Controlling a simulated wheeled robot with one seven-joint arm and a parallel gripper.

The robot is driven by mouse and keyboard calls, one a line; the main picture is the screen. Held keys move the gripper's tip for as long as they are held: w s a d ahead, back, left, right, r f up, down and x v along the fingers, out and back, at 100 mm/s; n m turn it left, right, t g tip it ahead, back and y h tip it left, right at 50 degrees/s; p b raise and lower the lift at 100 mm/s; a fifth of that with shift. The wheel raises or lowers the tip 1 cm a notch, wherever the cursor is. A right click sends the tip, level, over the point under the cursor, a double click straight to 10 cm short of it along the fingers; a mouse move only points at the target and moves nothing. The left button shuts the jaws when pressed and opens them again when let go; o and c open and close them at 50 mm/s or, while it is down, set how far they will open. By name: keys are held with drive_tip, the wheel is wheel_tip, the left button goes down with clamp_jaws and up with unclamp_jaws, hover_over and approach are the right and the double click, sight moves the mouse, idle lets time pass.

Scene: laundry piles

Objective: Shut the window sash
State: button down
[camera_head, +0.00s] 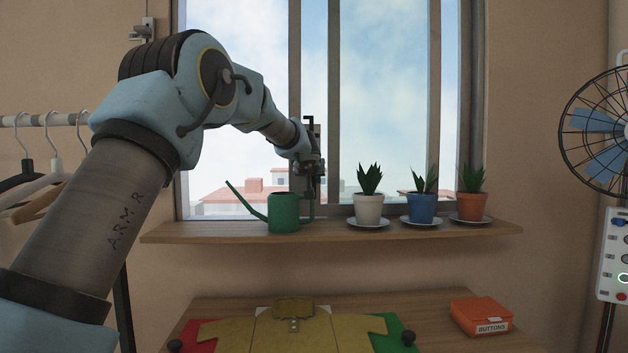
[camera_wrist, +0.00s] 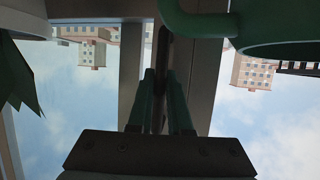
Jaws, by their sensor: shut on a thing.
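The window sash (camera_head: 333,90) is a grey upright frame with glass, standing in the window above the sill. Its frame also shows in the wrist view (camera_wrist: 131,75). A second grey upright (camera_head: 294,70) stands to its left, with sky between the two. My gripper (camera_head: 314,180) is at the lower part of the window, between these uprights. In the wrist view my gripper's two green fingers (camera_wrist: 166,100) are shut on a narrow dark upright bar (camera_wrist: 160,52), which looks like the sash's handle. The fingers partly hide it.
A green watering can (camera_head: 283,213) stands on the sill (camera_head: 220,232) just left of my gripper, its handle very close. White (camera_head: 368,208), blue (camera_head: 421,206) and orange (camera_head: 471,206) plant pots stand to the right. A fan (camera_head: 600,130) is far right.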

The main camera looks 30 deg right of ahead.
drive_tip(key=shift+a, duration=0.1)
drive_tip(key=w+a+p, duration=0.4)
drive_tip(key=a+p, duration=0.1)
drive_tip(key=a, duration=0.5)
drive_tip(key=w+a+p, duration=0.5)
drive_tip(key=a, duration=0.5)
drive_tip(key=w+a+p, duration=0.5)
drive_tip(key=a+p, duration=0.1)
drive_tip(key=a, duration=0.4)
drive_tip(key=shift+a, duration=0.15)
drive_tip(key=shift+w+a, duration=0.1)
drive_tip(key=c, duration=1.1)
unclamp_jaws()
drive_tip(key=shift+f, duration=0.1)
drive_tip(key=shift+o, duration=1.3)
